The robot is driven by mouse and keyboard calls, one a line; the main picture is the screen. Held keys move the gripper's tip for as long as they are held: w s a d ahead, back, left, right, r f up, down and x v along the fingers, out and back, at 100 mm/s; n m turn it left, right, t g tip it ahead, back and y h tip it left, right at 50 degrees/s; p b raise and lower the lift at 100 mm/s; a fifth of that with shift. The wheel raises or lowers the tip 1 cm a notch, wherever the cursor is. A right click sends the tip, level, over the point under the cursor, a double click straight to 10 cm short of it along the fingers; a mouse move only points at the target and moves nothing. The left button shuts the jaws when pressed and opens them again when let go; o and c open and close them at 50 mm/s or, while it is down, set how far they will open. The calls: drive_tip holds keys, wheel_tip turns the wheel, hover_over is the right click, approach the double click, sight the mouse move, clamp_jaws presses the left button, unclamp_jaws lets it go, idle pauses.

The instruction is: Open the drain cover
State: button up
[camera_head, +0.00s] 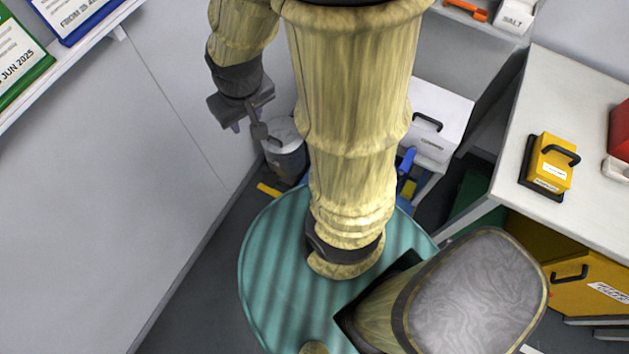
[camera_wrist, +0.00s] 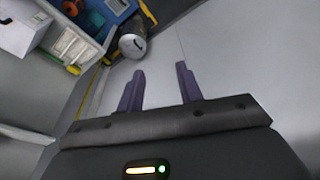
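I cannot pick out a drain cover for certain in either view. My gripper (camera_wrist: 160,86) shows in the wrist view with its two dark purple fingers apart and nothing between them. In the head view my gripper (camera_head: 246,124) hangs at the upper left, near the wall. A grey cylinder with a pale round top (camera_head: 285,146) stands on the floor beyond it, partly behind my arm. The cylinder (camera_wrist: 132,44) also shows in the wrist view, ahead of the fingertips and apart from them.
A white table (camera_head: 540,110) on the right carries a yellow box (camera_head: 550,160). A white drawer unit (camera_head: 437,118) stands behind my arm. A blue tray (camera_wrist: 93,25) of small items is at the wrist view's upper left. The wall (camera_head: 110,170) is close on the left.

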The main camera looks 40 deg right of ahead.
drive_tip(key=w+d+f+g+b, duration=0.1)
drive_tip(key=w+d+f+b, duration=0.15)
drive_tip(key=f+b, duration=0.65)
drive_tip(key=w+d+f+n+g+h+b, duration=0.15)
drive_tip(key=w+f+b, duration=0.3)
drive_tip(key=f, duration=0.85)
drive_tip(key=w+d+f+g+b, duration=0.1)
drive_tip(key=w+d+f+b, duration=0.2)
drive_tip(key=f+b, duration=0.65)
drive_tip(key=w+d+f+b, duration=0.1)
drive_tip(key=d+f+b, duration=0.2)
drive_tip(key=f, duration=1)
drive_tip(key=w+d+f+n+g+h+b, duration=0.1)
drive_tip(key=d+f+b, duration=0.3)
drive_tip(key=f+b, duration=0.6)
drive_tip(key=w+d+f+n+g+h+b, duration=0.1)
drive_tip(key=d+f+b, duration=0.3)
drive_tip(key=f, duration=1.2)
drive_tip(key=shift+d+b, duration=0.15)
drive_tip(key=shift+b, duration=1.05)
drive_tip(key=shift+n+g, duration=0.25)
drive_tip(key=b+x, duration=0.7)
drive_tip(key=x, duration=1)
drive_tip(key=shift+d+f+b, duration=0.1)
drive_tip(key=shift+d+b, duration=0.15)
drive_tip(key=shift+b, duration=0.05)
clamp_jaws()
